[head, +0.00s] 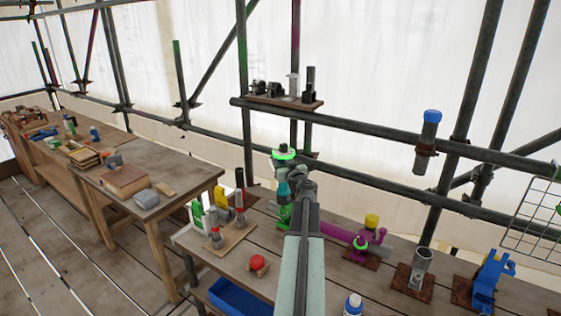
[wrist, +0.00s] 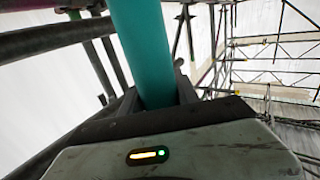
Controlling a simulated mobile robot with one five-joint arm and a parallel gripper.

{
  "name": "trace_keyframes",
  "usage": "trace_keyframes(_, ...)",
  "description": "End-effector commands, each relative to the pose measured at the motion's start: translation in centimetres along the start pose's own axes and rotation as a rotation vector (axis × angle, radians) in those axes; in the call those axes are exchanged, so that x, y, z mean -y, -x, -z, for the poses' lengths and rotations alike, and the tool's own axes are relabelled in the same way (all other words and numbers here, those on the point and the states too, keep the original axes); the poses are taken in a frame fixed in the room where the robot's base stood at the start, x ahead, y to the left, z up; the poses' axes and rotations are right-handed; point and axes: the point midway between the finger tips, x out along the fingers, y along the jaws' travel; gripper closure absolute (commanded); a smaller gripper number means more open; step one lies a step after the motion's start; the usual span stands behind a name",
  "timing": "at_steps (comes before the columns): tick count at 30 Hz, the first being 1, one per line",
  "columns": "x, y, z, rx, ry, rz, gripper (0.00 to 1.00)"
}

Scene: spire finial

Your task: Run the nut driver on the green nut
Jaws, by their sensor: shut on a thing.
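My gripper (head: 296,186) is shut on a teal cylindrical tool (head: 283,189), likely the nut driver, seen beyond my arm over the workbench. The teal shaft (wrist: 140,50) rises between the jaws in the wrist view. Above it in the head view is a dark-capped part with a bright green ring (head: 284,156); I cannot tell if it belongs to the tool. A green fitting (head: 284,214) stands on the bench just below, partly hidden by my arm. I cannot tell which green part is the nut, or whether the tool touches it.
A magenta fitting with a green ring (head: 361,244) and a blue fitting (head: 487,281) stand to the right. A metal tube (head: 418,270) stands between them. A red knob (head: 258,263) and a blue bin (head: 235,298) are at left. Scaffold pipes (head: 380,131) cross behind.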

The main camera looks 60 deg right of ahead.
Motion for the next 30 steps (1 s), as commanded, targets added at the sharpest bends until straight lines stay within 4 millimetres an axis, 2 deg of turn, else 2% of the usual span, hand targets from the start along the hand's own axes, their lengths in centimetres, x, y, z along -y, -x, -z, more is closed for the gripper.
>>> trace_keyframes(1,0.0,0.0,-0.8,-0.001,-0.001,0.000,1.00)
trace_keyframes(18,0.0,0.0,-5.3,-0.001,-0.001,0.000,1.00)
trace_keyframes(30,0.1,0.0,-5.5,-0.001,-0.001,0.001,1.00)
